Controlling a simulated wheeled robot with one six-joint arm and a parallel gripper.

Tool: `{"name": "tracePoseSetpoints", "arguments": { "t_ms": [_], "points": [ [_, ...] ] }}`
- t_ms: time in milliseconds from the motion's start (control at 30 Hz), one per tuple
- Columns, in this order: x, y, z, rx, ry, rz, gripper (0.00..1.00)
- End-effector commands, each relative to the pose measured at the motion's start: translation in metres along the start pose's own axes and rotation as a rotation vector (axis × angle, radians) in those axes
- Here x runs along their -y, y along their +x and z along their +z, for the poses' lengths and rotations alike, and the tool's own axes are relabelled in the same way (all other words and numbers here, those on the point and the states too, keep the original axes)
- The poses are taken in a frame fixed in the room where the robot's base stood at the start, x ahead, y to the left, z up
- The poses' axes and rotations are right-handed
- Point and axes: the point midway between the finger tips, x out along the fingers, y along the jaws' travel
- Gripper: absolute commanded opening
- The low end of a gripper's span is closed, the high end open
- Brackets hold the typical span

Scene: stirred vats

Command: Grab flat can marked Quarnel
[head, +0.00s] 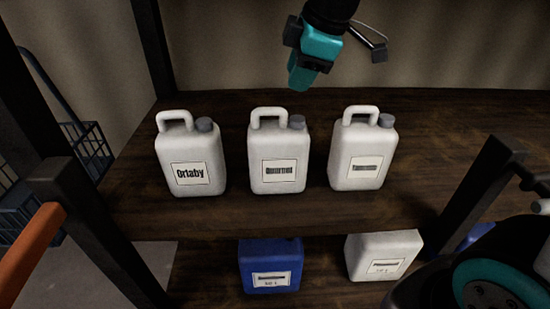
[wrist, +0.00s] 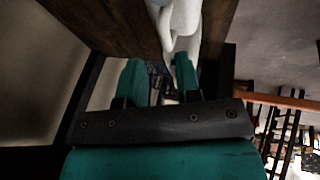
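Three white flat cans with grey caps and loop handles stand upright in a row on the upper shelf. The left can (head: 190,155) reads Ortaby. The middle can (head: 278,150) has a blurred label that looks like Quarnel. The right can's (head: 361,150) label is too blurred to read. My gripper (head: 301,78) hangs above and behind the row, near the middle can and apart from it. In the wrist view my gripper's teal fingers (wrist: 157,66) are apart with nothing between them. A white can (wrist: 185,25) shows just beyond the fingertips; I cannot tell which one.
The wooden upper shelf (head: 440,125) has free room to the right and behind the cans. Dark posts (head: 95,230) frame it. A blue can (head: 270,265) and a white can (head: 383,254) stand on the lower shelf. A blue wire cart (head: 85,140) is at left.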

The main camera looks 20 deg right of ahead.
Motion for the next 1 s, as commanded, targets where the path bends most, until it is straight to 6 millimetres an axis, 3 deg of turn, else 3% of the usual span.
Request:
{"name": "tracePoseSetpoints", "arguments": {
  "t_ms": [100, 367, 667, 1000],
  "points": [
    [0.003, 0.023, -0.005, -0.001, -0.008, -0.007, 0.31],
    [0.004, 0.046, -0.007, -0.003, -0.011, -0.008, 0.31],
    [0.004, 0.092, -0.006, -0.002, -0.007, -0.007, 0.31],
    [0.003, 0.099, -0.005, -0.003, -0.006, -0.004, 0.31]
  ]
}}
